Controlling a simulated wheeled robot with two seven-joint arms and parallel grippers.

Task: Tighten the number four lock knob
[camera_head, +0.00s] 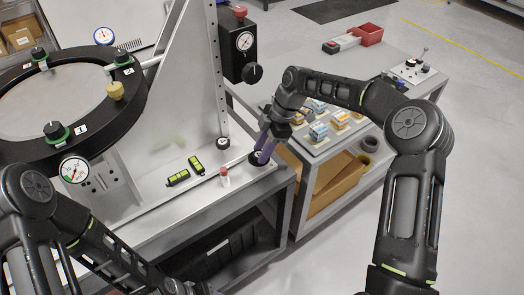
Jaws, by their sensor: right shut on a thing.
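The mirror fixture is a black ring (18,152) around a grey round mirror (62,88), at the left. I cannot surely read which label is number four. My right gripper (263,153) points down at the bench's right end, well away from the ring. Its purple fingers are shut on a dark round piece (256,160). My left arm crosses the lower left; its gripper is out of frame.
On the bench (150,222) lie two green-yellow levels (178,177) and a small red-capped bottle (225,177).

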